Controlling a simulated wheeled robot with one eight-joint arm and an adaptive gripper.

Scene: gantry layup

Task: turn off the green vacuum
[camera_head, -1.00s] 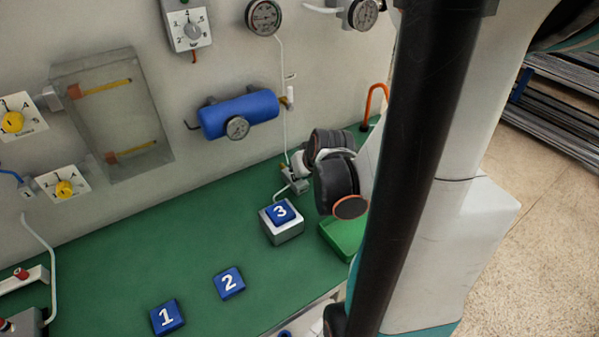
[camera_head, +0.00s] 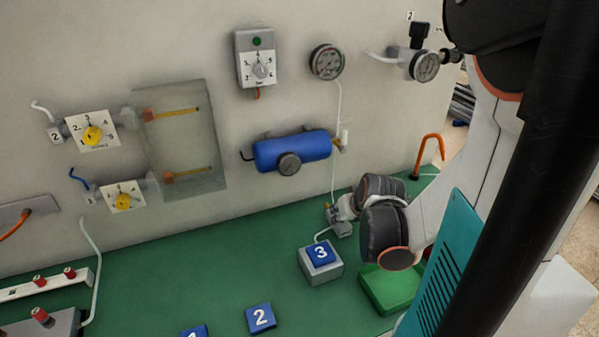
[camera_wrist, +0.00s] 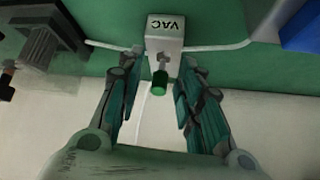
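In the wrist view a small pale box (camera_wrist: 164,38) marked VAC, its letters upside down, has a short metal stem ending in a green knob (camera_wrist: 159,82). Thin tubes run out from both sides of the box. My gripper (camera_wrist: 161,72) is open, with one finger to each side of the stem and knob. A gap shows between each finger and the knob, so I see no contact. In the head view my wrist and forearm hide most of the gripper. A small grey fitting (camera_head: 342,229) shows beside my wrist there, only partly visible.
On the green bench (camera_head: 190,275) stand a number 3 block (camera_head: 321,260) and a number 2 tile (camera_head: 261,318). A green block (camera_head: 392,287) lies under my wrist.

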